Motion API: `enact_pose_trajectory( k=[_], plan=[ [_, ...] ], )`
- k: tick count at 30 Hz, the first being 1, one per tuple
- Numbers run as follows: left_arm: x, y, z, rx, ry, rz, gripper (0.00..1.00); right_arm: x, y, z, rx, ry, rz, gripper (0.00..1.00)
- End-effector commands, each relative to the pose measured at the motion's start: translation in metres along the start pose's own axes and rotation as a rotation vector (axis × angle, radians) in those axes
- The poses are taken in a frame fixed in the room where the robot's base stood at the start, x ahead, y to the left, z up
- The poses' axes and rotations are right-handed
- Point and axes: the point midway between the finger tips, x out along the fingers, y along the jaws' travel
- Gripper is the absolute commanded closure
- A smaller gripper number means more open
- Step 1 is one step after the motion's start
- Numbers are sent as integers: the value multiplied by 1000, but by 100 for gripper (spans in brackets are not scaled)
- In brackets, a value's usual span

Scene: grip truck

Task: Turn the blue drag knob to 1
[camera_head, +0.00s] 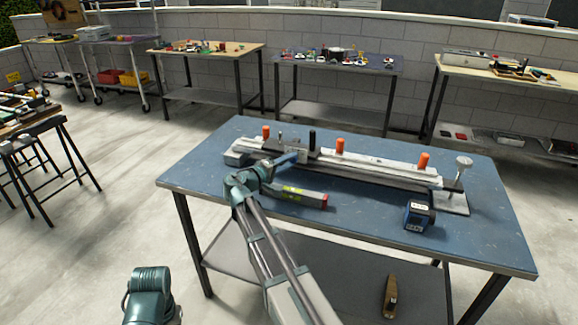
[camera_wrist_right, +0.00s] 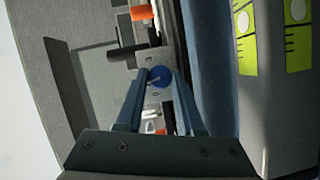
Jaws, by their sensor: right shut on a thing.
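The blue drag knob (camera_wrist_right: 159,77) is a small round knob with a pale mark on its face, on a grey plate in the right wrist view. My right gripper (camera_wrist_right: 156,80) has its two blue-grey fingers around it and is shut on it. In the head view my right gripper (camera_head: 298,157) reaches to the carriage of the long pale rail device (camera_head: 375,169), and the knob is hidden there by the gripper. The number the mark points at is too small to read. My left gripper is out of view.
The device stands on a blue table (camera_head: 470,240) with orange handles (camera_head: 340,146) and a black upright handle (camera_head: 312,139). A grey spirit level (camera_head: 300,197) lies close to my right arm. A blue boxy tool (camera_head: 418,214) sits near the front edge. The table's left front is clear.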

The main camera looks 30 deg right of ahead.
Motion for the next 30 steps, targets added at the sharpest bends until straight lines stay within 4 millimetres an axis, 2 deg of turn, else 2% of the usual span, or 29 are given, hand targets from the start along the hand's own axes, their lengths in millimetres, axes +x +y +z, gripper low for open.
enact_pose_trajectory(
  k=[7, 23, 24, 28, 30],
  plan=[
    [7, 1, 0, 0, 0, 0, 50, -1, -3, 1, -64, -1, 22, 100],
    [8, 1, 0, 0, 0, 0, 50, -1, -2, 0, -82, 0, 30, 100],
    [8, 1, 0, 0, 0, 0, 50, -1, -2, 0, -82, 0, 30, 60],
    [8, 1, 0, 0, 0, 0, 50, -1, -1, 0, -82, 0, 31, 36],
    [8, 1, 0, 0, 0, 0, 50, -1, -1, 0, -82, 0, 31, 34]
  ],
)
